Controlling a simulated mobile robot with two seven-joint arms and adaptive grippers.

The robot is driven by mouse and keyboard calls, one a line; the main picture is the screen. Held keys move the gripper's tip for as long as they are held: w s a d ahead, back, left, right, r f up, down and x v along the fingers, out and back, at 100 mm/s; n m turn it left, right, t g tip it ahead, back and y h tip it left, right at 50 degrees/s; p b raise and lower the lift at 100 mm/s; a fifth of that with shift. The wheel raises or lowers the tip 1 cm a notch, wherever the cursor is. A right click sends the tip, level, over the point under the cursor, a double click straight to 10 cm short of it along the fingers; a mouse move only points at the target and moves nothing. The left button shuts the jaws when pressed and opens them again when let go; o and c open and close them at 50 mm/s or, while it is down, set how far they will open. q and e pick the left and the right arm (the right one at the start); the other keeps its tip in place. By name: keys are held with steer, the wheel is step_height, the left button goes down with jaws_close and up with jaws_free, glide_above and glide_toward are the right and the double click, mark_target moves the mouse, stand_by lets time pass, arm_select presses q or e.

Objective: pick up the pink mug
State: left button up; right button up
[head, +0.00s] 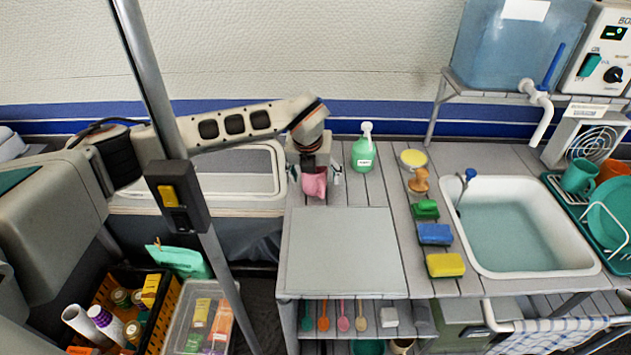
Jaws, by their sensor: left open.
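The pink mug (314,187) stands on the grey slatted counter near its left end, behind the flat grey board. My left gripper (315,176) is above it, pointing down, with its fingers apart on either side of the mug. The gripper's body hides the upper part of the mug. I cannot tell whether the fingers touch it. My right gripper is not in view.
A green soap bottle (364,152) stands just right of the mug. The grey board (344,251) lies in front, bare. Brushes and sponges line the left side of the white sink (586,262). A dish rack (617,264) is at far right.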

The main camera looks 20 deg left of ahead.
arm_select(q)
steer(key=c, duration=1.3)
steer(key=shift+r, duration=0.2)
steer(key=shift+w+r, duration=0.1)
steer(key=shift+r, duration=1.2)
steer(key=s+a+b, duration=0.1)
steer(key=s+a, duration=0.1)
steer(key=a, duration=0.6)
steer(key=s+a+b, duration=0.1)
steer(key=s+a, duration=0.2)
steer(key=a, duration=0.6)
steer(key=shift+a+r, duration=0.15)
steer(key=shift+r, duration=0.15)
